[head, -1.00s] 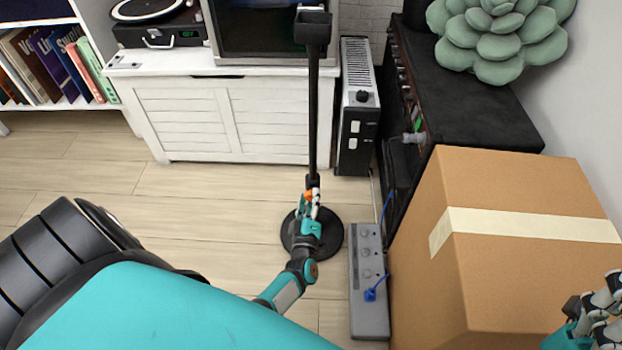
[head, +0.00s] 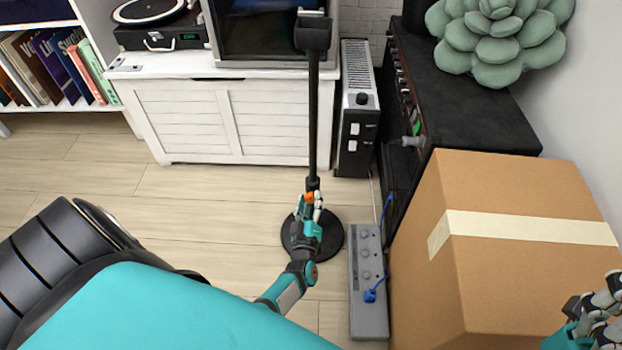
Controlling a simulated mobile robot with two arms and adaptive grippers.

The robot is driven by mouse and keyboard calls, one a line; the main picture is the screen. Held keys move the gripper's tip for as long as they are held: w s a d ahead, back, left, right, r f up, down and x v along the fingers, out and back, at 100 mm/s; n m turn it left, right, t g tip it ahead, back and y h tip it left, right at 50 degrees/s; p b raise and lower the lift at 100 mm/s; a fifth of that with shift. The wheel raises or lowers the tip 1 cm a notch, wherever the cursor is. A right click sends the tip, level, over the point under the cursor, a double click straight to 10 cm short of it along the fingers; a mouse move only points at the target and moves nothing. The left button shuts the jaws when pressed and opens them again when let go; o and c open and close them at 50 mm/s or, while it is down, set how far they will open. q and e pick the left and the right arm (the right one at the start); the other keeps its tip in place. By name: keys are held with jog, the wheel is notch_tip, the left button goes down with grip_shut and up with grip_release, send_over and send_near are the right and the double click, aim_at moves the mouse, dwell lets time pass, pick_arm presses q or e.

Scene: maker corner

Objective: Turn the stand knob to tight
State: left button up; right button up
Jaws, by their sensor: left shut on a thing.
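The stand is a thin black pole (head: 313,120) with a dark holder (head: 312,33) on top and a round black base (head: 331,240) on the floor. An orange knob (head: 309,197) shows low on the pole. My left gripper (head: 313,203) is at the knob, shut on it, and its fingers hide part of the knob and pole. My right gripper (head: 602,312) is at the lower right edge, beside the cardboard box and partly cut off. I cannot tell whether it is open.
A grey power strip (head: 368,318) with a blue plug (head: 370,295) lies right of the base. A cardboard box (head: 520,280) and black amplifier (head: 480,110) fill the right. A heater (head: 355,130) and white cabinet (head: 190,125) stand behind. Floor left of the stand is clear.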

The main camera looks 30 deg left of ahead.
pick_arm(q)
jog(key=o, duration=1.1)
jog(key=shift+o, duration=0.2)
jog(key=v, duration=0.7)
jog(key=shift+s+d, duration=0.15)
jog(key=shift+s, duration=0.1)
jog(key=shift+f, duration=0.15)
